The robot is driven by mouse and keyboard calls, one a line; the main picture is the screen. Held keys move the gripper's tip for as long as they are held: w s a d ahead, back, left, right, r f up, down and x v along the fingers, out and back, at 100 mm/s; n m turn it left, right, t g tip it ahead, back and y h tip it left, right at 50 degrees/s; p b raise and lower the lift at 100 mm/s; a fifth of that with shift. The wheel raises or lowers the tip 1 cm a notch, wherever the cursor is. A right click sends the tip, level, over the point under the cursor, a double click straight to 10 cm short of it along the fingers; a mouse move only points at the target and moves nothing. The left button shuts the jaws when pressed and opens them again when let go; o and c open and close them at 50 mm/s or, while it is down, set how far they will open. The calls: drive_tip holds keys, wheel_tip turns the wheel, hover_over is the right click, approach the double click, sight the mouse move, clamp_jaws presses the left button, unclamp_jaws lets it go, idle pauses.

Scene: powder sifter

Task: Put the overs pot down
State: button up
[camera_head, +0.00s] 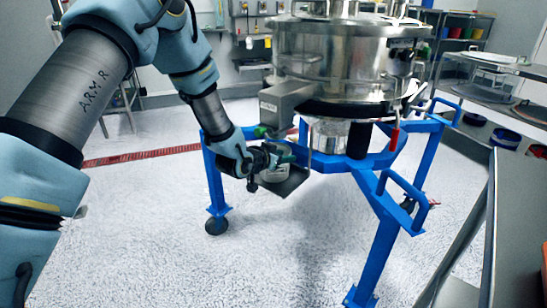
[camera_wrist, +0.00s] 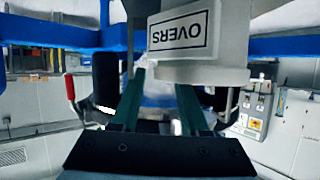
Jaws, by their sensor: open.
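In the wrist view the two green fingers of my gripper (camera_wrist: 158,88) stand apart and point toward a pale grey body. That body carries an upside-down OVERS label (camera_wrist: 180,30). I cannot tell whether the fingers touch the pot.
The steel sifter (camera_head: 345,55) stands on a blue wheeled frame (camera_head: 375,225), whose legs and bars are close to my arm. Shelves with bowls (camera_head: 505,138) and a grey bench edge (camera_head: 470,245) are on the right. The floor at front left is clear.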

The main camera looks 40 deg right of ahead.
drive_tip(key=v, duration=1.1)
drive_tip(key=w+a+r+n+t+y, duration=0.1)
drive_tip(key=w+a+n+y, duration=0.4)
drive_tip(key=a, duration=0.8)
drive_tip(key=w+a+r+n+t+y, duration=0.1)
drive_tip(key=w+a+n+t+y, duration=0.15)
drive_tip(key=w+a, duration=0.75)
drive_tip(key=s+a+r+n+g+y, duration=0.1)
drive_tip(key=s+a, duration=0.3)
drive_tip(key=a, duration=0.4)
drive_tip(key=s+a+n+g+y, duration=0.2)
drive_tip(key=s+a, duration=0.3)
drive_tip(key=a, duration=0.3)
drive_tip(key=s+a+r+n+g+y, duration=0.1)
drive_tip(key=s+a+n, duration=0.3)
drive_tip(key=a, duration=0.4)
drive_tip(key=shift+s+r+g+y, duration=0.2)
drive_tip(key=shift+r+g+y, duration=0.15)
drive_tip(key=shift+g+y, duration=0.2)
wheel_tip(320, 180, up, 15)
drive_tip(key=p, duration=1.4)
drive_tip(key=shift+f, duration=0.1)
